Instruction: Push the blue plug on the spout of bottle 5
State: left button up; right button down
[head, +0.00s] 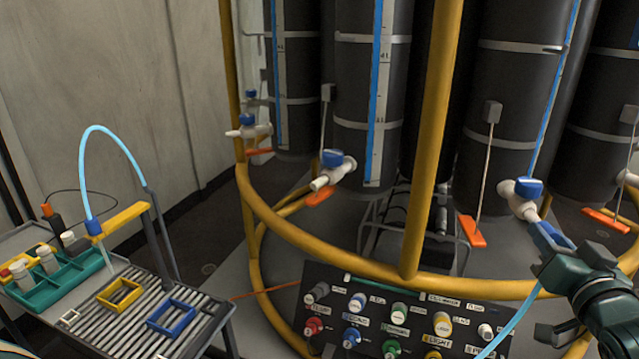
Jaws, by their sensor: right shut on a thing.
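My right gripper (553,247) comes in from the right edge and is shut on a blue plug (546,234). A light-blue hose (517,322) runs down from the gripper past the panel. The plug lies at the lower right end of a white spout (524,208) with a blue valve handle (529,187). They look very close or touching; I cannot tell whether the plug is around the spout. The spout sits low on a dark bottle (508,100) with a blue-striped side. No bottle number is readable. My left gripper is not in view.
Yellow rails (428,150) ring the bottles, with one upright post in the middle. A labelled knob panel (335,291) stands in front. A roller cart (130,330) with a green vial rack (65,281) is at left.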

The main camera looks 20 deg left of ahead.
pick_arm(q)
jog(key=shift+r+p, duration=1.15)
pick_arm(e)
jog(key=v, duration=0.6)
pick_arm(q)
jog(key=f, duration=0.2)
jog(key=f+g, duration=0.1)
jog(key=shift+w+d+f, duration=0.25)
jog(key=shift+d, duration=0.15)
pick_arm(e)
jog(key=s+d+f+m+h, duration=0.2)
jog(key=s+f+h, duration=0.3)
jog(key=s+f, duration=0.3)
jog(key=shift+f+m+t, duration=0.15)
jog(key=shift+m+t, duration=0.25)
jog(key=shift+m, duration=0.3)
jog(key=shift+s+d, duration=0.1)
jog(key=shift+s, duration=0.05)
